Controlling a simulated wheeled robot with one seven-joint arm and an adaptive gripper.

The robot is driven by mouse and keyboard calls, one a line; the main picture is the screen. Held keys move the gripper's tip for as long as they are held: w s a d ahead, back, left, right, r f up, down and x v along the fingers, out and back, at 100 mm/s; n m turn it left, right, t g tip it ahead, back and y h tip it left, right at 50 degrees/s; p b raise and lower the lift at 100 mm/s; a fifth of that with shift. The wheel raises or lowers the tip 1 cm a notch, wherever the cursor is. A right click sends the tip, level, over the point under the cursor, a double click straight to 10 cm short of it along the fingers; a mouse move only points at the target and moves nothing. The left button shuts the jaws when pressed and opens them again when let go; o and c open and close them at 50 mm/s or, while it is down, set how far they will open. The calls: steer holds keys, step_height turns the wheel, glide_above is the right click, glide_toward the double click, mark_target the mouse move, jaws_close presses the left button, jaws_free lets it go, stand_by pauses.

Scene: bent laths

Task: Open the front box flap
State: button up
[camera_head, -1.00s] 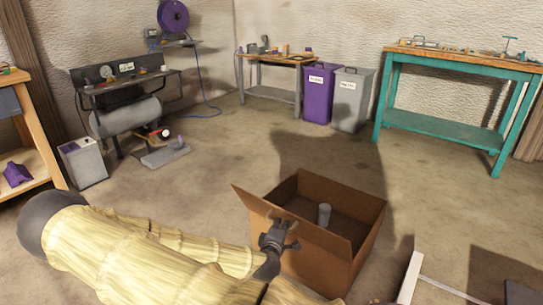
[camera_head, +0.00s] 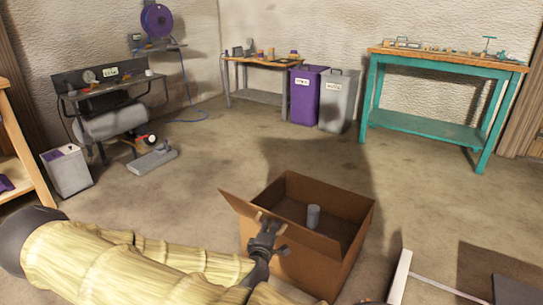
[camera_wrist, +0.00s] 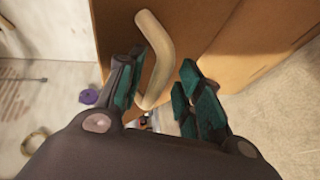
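The open brown cardboard box (camera_head: 335,192) stands on the floor in the middle of the head view. Its front flap (camera_head: 237,203) stands up along the near-left side, its left corner jutting past the box. My gripper (camera_head: 266,228) is at this flap's near side, partly covering it. In the wrist view, the brown cardboard (camera_wrist: 220,35) fills the space ahead of my gripper (camera_wrist: 158,88). A bent tan wooden bar (camera_wrist: 157,55) lies between the fingers, close to the left one. A gap shows at the right finger, so they look open. Whether the bar joins the flap is unclear.
A grey cylinder (camera_head: 313,216) stands inside the box. A white-edged piece (camera_head: 400,277) lies at the box's right front. A teal workbench (camera_head: 425,127), purple bin (camera_head: 305,95) and grey bin (camera_head: 339,100) stand far back. The floor behind the box is clear.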

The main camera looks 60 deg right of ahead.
steer(key=shift+a, duration=0.1)
steer(key=v, duration=1.2)
steer(key=shift+f, duration=0.1)
stand_by(0.3)
steer(key=s+a+f+m+g+y, duration=0.1)
steer(key=s+a+f+g+y, duration=0.25)
steer(key=f, duration=0.55)
steer(key=s+a+f+m+y, duration=0.1)
steer(key=s+a+f+y, duration=0.25)
steer(key=a+f, duration=0.4)
steer(key=s+a+f+m+g+y, duration=0.1)
steer(key=s+a+f+y, duration=0.25)
steer(key=a, duration=0.55)
steer(key=s+a+f+m+g+y, duration=0.15)
steer(key=a+f+y, duration=0.3)
steer(key=a, duration=0.45)
step_height(320, 180, up, 34)
steer(key=h+p, duration=0.1)
steer(key=p, duration=3.2)
steer(key=shift+s+f+n+p, duration=0.15)
steer(key=shift+s+n+p, duration=0.05)
steer(key=shift+n+p, duration=0.2)
